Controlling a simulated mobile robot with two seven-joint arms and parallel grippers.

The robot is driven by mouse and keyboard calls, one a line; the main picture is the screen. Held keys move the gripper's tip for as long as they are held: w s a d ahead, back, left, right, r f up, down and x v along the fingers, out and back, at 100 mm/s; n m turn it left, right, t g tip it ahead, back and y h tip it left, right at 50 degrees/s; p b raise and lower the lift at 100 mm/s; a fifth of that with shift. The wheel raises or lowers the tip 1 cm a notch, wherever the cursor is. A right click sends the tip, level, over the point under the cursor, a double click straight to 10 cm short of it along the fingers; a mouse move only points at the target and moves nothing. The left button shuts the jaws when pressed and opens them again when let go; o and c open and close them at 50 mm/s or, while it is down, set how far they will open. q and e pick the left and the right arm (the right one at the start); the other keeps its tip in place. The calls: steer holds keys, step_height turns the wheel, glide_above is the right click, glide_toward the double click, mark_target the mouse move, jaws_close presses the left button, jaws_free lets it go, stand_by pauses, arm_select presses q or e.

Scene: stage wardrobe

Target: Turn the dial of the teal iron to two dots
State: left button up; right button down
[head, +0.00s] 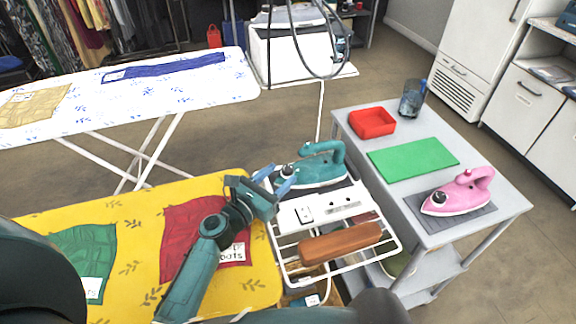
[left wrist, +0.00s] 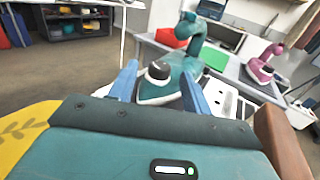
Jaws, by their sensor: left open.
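The teal iron (head: 322,170) rests on the white wire rack at the end of the yellow ironing board. It also shows in the left wrist view (left wrist: 185,66), with its dark, light-rimmed dial (left wrist: 158,71) facing me. My left gripper (head: 279,178) is open at the left end of the iron. In the left wrist view its two blue fingers (left wrist: 159,70) appear on either side of the dial. I cannot tell whether they touch it. The dot marks and the dial's setting are too small to read. My right gripper is not in view.
The wire rack (head: 284,258) also holds a white power strip (head: 322,208) and a brown wooden block (head: 340,243). A pink iron (head: 460,192), green mat (head: 412,158) and red tray (head: 372,122) sit on the grey cart (head: 425,226). Yellow board (head: 130,228) lies left.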

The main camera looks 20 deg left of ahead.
mark_target(284, 172)
arm_select(q)
steer(key=shift+x, duration=2.15)
steer(key=shift+s, duration=0.1)
steer(key=shift+c, duration=0.3)
steer(key=c, duration=0.9)
